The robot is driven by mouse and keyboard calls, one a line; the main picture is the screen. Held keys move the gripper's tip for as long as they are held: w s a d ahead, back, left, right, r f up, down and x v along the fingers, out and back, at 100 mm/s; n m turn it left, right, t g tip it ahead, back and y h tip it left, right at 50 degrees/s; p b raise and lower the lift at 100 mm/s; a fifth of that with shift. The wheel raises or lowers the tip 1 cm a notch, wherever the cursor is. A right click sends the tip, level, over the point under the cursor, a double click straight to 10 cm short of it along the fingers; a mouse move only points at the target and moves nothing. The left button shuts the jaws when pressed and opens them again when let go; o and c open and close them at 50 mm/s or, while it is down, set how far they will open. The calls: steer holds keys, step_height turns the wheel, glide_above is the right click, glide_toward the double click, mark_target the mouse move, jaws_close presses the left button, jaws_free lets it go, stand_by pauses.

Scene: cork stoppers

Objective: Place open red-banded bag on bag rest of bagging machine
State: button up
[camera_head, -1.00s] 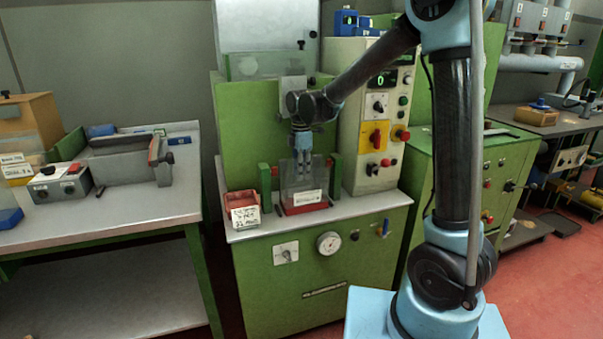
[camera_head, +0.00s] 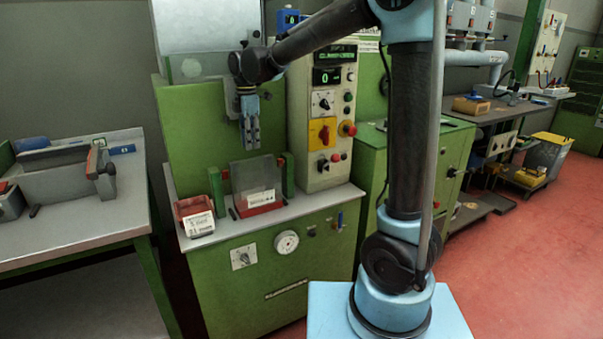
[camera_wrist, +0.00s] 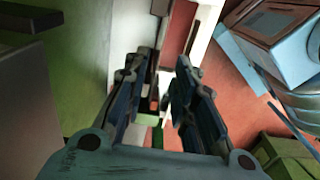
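The clear bag (camera_head: 252,174) stands upright on the bagging machine (camera_head: 290,255), between two green posts. It has a white label low on its front and a red strip (camera_head: 260,210) at its foot; I cannot tell whether that strip is the bag's band or part of the rest. Whether its mouth is open is too small to tell. My gripper (camera_head: 251,148) hangs above the bag, pointing down and apart from it. In the wrist view my gripper (camera_wrist: 161,68) shows two separated fingers with nothing held between them. The bag is not clear in that view.
A red labelled bin (camera_head: 194,216) stands left of the posts on the machine top. The cream control panel (camera_head: 322,120) rises close on the right. A green back housing stands behind my gripper. A grey workbench (camera_head: 80,215) is at the left.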

steer(key=s+d+f+m, duration=0.1)
steer(key=s+d+m, duration=0.25)
steer(key=d, duration=0.55)
steer(key=s+d+m+t, duration=0.1)
steer(key=s+d+m, duration=0.1)
steer(key=d+m, duration=0.5)
steer(key=s+d+f+m, duration=0.1)
steer(key=s+d+m, duration=0.15)
steer(key=d, duration=0.85)
steer(key=s+d+f+m+t, duration=0.1)
steer(key=s+d+f+m, duration=1)
steer(key=s+d+f, duration=0.2)
steer(key=shift+s+d+f, duration=0.25)
steer(key=shift+s+f, duration=0.1)
steer(key=shift+s, duration=0.85)
steer(key=shift+w+f, duration=0.2)
steer(key=shift+w, duration=0.25)
